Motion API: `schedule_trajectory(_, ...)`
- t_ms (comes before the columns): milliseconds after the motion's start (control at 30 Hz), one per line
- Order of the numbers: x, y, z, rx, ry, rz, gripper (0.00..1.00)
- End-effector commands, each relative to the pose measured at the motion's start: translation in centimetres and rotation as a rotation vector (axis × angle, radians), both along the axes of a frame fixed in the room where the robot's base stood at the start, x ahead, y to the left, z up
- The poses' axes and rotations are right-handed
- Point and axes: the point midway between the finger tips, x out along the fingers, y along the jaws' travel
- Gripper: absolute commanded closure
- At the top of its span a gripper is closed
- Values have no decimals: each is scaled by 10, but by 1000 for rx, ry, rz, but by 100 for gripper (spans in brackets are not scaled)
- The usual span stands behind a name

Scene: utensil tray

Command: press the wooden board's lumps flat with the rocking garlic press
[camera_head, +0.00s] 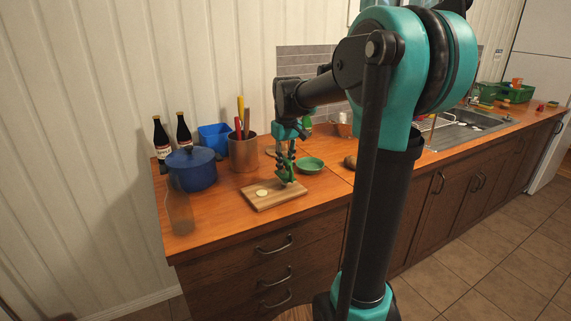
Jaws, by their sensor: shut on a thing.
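The wooden board (281,200) lies on the orange counter at the left, near its front edge. One pale round lump (262,193) shows on the left half of the board. My gripper (285,165) points down over the board's back right part. It is shut on the green rocking garlic press (286,177). The press is low over the board, to the right of the pale lump. I cannot tell whether it touches the board. Anything under the press is hidden.
A green bowl (310,165) stands right of the board. Behind and left are a metal utensil pot (243,155), a blue pot (191,170), a blue container (214,137) and dark bottles (184,131). A brownish see-through bottle (179,210) stands at the left.

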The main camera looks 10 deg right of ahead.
Motion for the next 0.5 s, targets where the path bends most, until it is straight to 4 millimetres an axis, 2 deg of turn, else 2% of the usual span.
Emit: schedule_trajectory(500, 0, 0, -14, 0, 0, 0, 100)
